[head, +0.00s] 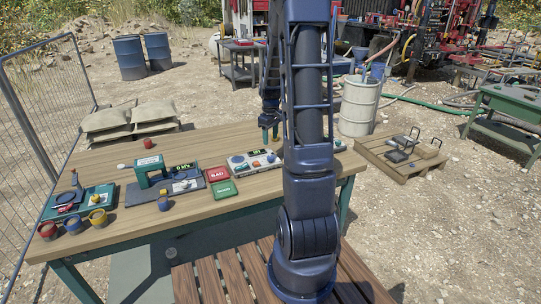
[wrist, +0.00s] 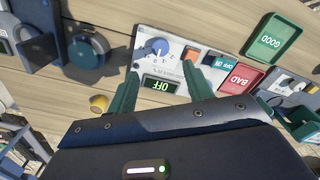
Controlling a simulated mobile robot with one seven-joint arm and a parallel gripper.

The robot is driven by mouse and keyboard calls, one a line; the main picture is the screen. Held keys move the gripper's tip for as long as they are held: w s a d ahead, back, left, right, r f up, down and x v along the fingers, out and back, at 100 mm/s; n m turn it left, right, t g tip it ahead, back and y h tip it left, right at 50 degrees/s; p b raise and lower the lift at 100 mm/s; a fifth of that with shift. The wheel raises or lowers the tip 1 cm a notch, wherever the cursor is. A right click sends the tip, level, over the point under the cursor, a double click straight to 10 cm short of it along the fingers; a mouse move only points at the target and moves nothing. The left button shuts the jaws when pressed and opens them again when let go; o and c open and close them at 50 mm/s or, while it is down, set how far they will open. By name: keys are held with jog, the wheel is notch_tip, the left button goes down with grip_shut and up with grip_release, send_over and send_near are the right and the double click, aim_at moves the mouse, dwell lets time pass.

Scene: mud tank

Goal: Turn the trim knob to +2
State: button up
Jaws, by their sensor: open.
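The trim knob is a round blue knob (wrist: 155,48) with a pale pointer mark on a white control panel (wrist: 172,70). A scale surrounds it, but its markings are too small to read. Beside it is a lit green display (wrist: 160,85), whose text I cannot read surely. In the head view the panel (head: 246,167) lies on the wooden table, with the knob (head: 270,157) at its right. My gripper (wrist: 167,66) is open, its green fingers spread on either side of the display and knob area. In the head view my gripper (head: 270,137) is over the panel's right end, apparently empty.
An orange button (wrist: 190,55) and a teal button (wrist: 221,63) share the panel. A red BAD tray (head: 217,173) and green GOOD tray (head: 222,189) lie beside it. A green press-like device (head: 150,168) and several small pots stand further left. Bare table lies in front.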

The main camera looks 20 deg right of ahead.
aim_at(270, 157)
notch_tip(270, 157, down, 9)
jog(key=shift+f, duration=0.2)
dwell(0.4)
jog(key=c, duration=1)
